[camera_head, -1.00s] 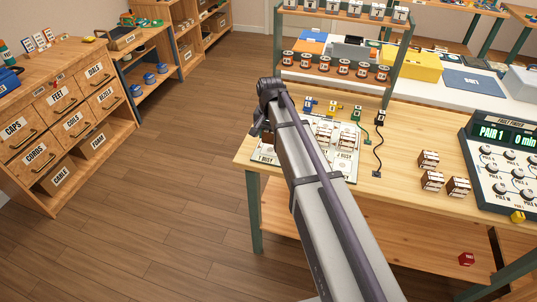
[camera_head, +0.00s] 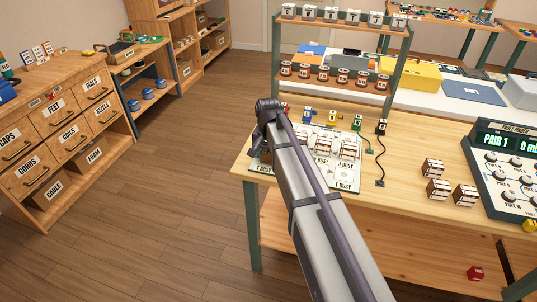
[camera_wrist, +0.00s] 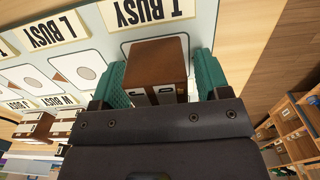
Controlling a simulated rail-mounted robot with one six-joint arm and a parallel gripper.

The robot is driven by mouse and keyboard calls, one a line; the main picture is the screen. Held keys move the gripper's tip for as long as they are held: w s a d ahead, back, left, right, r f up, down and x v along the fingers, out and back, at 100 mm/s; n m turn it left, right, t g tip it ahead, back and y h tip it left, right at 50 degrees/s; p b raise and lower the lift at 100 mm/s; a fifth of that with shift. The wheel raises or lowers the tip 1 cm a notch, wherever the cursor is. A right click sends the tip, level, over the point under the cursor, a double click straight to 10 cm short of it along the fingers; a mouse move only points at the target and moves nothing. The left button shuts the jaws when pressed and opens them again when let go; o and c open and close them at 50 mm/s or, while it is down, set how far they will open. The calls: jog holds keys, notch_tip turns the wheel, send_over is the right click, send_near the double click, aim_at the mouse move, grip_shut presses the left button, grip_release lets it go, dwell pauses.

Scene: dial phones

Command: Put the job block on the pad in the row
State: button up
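In the wrist view a brown block (camera_wrist: 156,62) with white label faces stands between the green finger pads of my gripper (camera_wrist: 160,85). The pads lie close along both sides of it; whether both press on it cannot be told. It is over a pale board (camera_wrist: 205,20), beside the "T BUSY" label (camera_wrist: 150,10). Empty pads with grey ovals, such as one by "L BUSY" (camera_wrist: 80,68), run to the left. Other brown blocks (camera_wrist: 35,125) stand farther along the board.
Several brown blocks (camera_head: 438,190) stand loose on the table's right, near a dark console (camera_head: 500,165) reading "PAIR 1". Small coloured plugs (camera_head: 332,118) line the board's back edge, below a wooden rack (camera_head: 335,80).

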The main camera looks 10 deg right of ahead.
jog(key=r+p, duration=1.2)
jog(key=shift+s+r, duration=0.2)
jog(key=shift+s, duration=0.15)
jog(key=s+n, duration=0.2)
jog(key=s, duration=0.5)
jog(key=s+n, duration=0.2)
jog(key=s, duration=0.5)
jog(key=s+n, duration=0.2)
jog(key=s, duration=0.5)
